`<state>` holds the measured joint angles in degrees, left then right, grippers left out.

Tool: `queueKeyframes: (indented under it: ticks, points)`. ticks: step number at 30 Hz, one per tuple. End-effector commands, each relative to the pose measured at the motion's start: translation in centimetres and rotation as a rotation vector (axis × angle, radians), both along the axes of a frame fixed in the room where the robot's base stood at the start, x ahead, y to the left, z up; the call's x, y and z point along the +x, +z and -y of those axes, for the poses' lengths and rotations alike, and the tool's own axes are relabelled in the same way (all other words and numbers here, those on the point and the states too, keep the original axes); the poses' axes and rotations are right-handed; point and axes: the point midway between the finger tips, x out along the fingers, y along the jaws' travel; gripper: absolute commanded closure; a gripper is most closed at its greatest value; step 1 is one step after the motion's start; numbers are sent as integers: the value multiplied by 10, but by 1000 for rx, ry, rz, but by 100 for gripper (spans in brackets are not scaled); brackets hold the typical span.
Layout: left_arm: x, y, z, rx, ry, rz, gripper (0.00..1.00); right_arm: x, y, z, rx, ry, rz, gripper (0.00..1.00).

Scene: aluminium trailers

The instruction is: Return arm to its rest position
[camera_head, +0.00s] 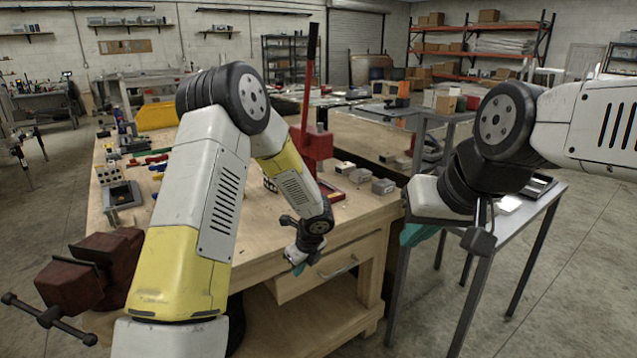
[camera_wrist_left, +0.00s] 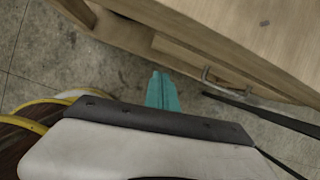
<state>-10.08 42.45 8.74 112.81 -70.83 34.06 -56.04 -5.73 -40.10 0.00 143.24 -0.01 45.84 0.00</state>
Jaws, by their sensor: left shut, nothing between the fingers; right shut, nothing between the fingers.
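My left arm comes in from the left of the head view, bends at a high elbow and reaches down. Its left gripper (camera_head: 299,268) hangs in front of the workbench's front edge, near the drawer (camera_head: 318,278). Its teal fingers (camera_wrist_left: 162,90) are together in the left wrist view, with nothing between them and bare floor behind. My right arm comes in from the right, folded. Its right gripper (camera_head: 416,234) shows teal fingers beside the grey metal table, partly hidden by the wrist; no object shows in it.
The wooden workbench (camera_head: 350,215) carries a red lever press (camera_head: 312,140), small grey blocks (camera_head: 383,186) and tools. A dark red vise (camera_head: 90,275) is at the left front. The drawer handle (camera_wrist_left: 225,87) is close to my left fingers. A grey metal table (camera_head: 520,208) stands at right.

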Motion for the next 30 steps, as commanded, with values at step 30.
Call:
queueKeyframes:
  ticks: [30]
  points:
    - [-259,308,-82,-1076,1971,216,100,0,0,0,0,0,0,100]
